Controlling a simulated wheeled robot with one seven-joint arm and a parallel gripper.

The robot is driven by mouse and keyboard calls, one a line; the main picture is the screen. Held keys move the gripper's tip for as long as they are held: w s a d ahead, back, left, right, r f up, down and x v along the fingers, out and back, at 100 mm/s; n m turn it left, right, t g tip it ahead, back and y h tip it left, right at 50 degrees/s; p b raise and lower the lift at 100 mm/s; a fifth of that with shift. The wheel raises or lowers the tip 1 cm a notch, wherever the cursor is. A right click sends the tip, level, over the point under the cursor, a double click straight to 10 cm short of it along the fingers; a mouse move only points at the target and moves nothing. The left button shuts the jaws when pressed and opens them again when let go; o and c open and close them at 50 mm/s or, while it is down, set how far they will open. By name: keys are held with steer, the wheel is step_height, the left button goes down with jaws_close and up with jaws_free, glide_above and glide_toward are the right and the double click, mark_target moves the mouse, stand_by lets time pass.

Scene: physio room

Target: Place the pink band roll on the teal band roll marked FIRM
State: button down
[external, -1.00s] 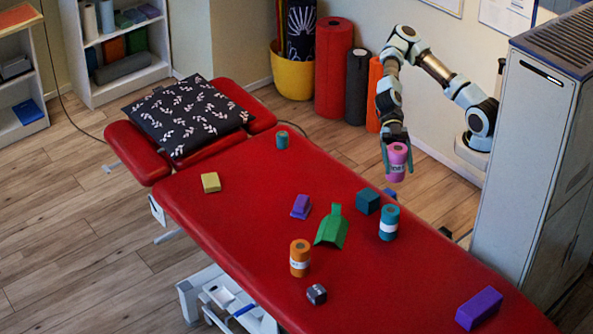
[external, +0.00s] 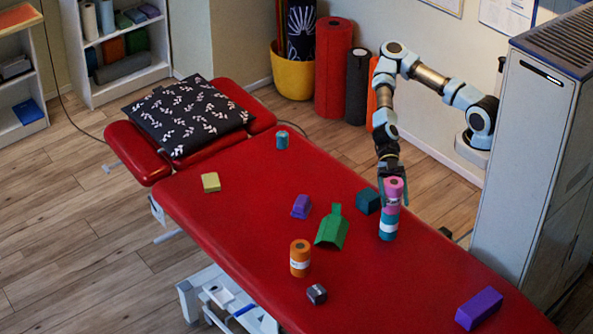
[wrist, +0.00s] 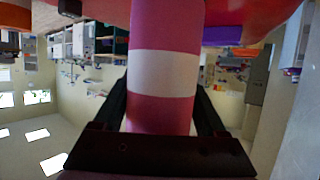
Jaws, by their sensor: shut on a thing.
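The pink band roll (external: 394,187) is upright between the fingers of my gripper (external: 389,181), which is shut on it. In the wrist view the pink roll (wrist: 164,95) with its white label band fills the middle, between the dark fingers. The teal band roll (external: 388,226) with a white label stands on the red table directly below the pink roll. The pink roll's lower end looks to be at the teal roll's top; I cannot tell whether they touch. The label's print is too small to read. A smaller teal roll (external: 282,141) stands near the pillow.
The red treatment table (external: 250,205) also bears a dark teal block (external: 367,202) close beside the teal roll, a green wedge-like piece (external: 333,229), an orange roll (external: 300,258) and a purple block (external: 479,308). A grey cabinet (external: 525,150) stands at the right.

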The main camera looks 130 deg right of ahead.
steer(key=shift+f, duration=0.15)
steer(key=shift+f, duration=0.1)
jaws_free()
steer(key=b+v, duration=0.1)
steer(key=v, duration=1.1)
steer(key=shift+r, duration=0.2)
steer(key=shift+f, duration=0.1)
